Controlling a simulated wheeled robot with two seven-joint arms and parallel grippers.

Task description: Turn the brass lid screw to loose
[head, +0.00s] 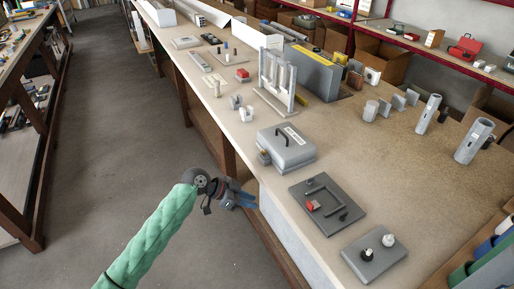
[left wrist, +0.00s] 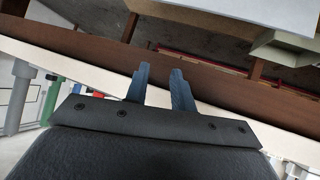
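A grey case (head: 290,153) with a black handle and a white label on its lid stands near the front edge of the bench. Small fittings show at its left front corner, but I cannot make out a brass lid screw for certain. My left gripper (head: 250,201) hangs beside the bench front, left of and below the case. It also shows in the left wrist view (left wrist: 158,76), where its two blue fingers are apart with nothing between them. My right gripper is in neither view.
A dark plate (head: 296,193) with a red block and a grey plate (head: 354,267) with two knobs lie nearer on the bench (head: 420,190). A white upright rack (head: 264,72) stands behind the case. Grey cylinders stand at right. The floor aisle (head: 120,130) is clear.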

